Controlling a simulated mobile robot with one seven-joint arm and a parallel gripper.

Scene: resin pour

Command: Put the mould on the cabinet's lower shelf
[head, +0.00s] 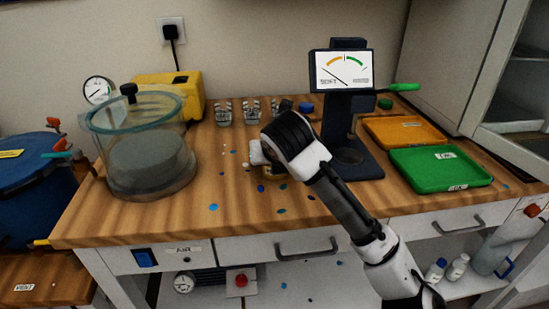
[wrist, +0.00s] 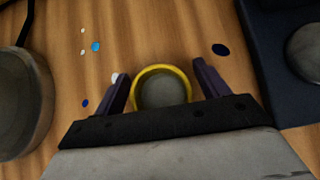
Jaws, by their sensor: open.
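A round mould with a yellow rim and a grey inside (wrist: 163,93) sits on the wooden workbench in the wrist view. My gripper (wrist: 160,72) is open, with one dark finger on each side of the mould and a gap showing on each side. In the head view only a sliver of yellow shows below my wrist, which hides most of the mould and the fingers. A white cabinet with glass panes (head: 518,100) stands at the right edge of the head view. Its shelves show only partly.
A glass vacuum chamber (head: 140,150) and yellow pump (head: 180,90) stand left. Right are a dark gauge stand (head: 352,165), an orange tray (head: 405,131) and a green tray (head: 438,168). Small glass cups (head: 223,112) stand at the back. Blue spots dot the bench.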

